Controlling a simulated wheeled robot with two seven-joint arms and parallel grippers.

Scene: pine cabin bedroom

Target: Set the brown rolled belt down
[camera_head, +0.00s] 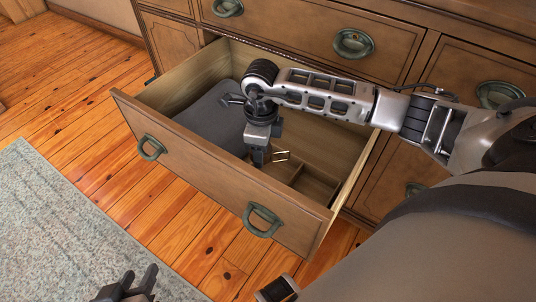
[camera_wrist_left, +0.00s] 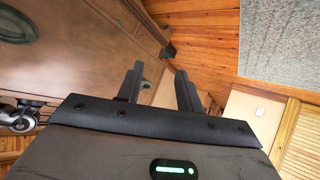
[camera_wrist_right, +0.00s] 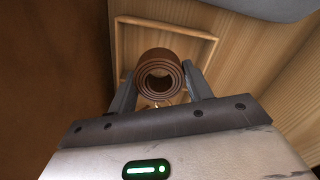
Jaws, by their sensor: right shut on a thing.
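The brown rolled belt (camera_wrist_right: 160,55) shows end-on in the right wrist view, held between the fingers of my right gripper (camera_wrist_right: 160,80). In the head view my right gripper (camera_head: 260,156) reaches down inside the open drawer (camera_head: 190,171), and the belt is mostly hidden there; a thin gold piece (camera_head: 282,156) shows beside the fingers. The right wrist view shows a thin-walled wooden compartment (camera_wrist_right: 168,24) beyond the belt. I cannot tell whether the belt touches the drawer floor. My left gripper (camera_head: 128,287) is open and empty in front of the drawer; its spread fingers show in the left wrist view (camera_wrist_left: 160,74).
A folded grey cloth (camera_head: 206,115) lies in the left part of the drawer. A low divider (camera_head: 297,174) stands in the right part. The wooden dresser (camera_head: 290,38) rises behind. A pale rug (camera_head: 60,235) lies on the plank floor at left.

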